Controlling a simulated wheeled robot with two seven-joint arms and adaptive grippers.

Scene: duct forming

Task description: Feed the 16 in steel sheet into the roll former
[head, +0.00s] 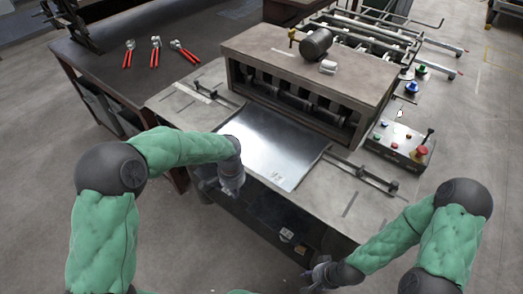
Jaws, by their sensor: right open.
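The steel sheet (274,150) is a shiny flat plate lying on the grey table of the roll former (310,71). Its far edge is at the machine's roller opening; whether it is between the rollers I cannot tell. My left gripper (232,188) is at the sheet's near left edge, pointing down. Its fingers are small and partly hidden, so I cannot see whether they grip the sheet. My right gripper (318,272) is open, low in front of the machine and apart from the sheet.
Guide rails (361,174) flank the sheet. A control box with buttons (399,141) stands on the right. Red-handled snips (155,52) lie on the dark bench at left.

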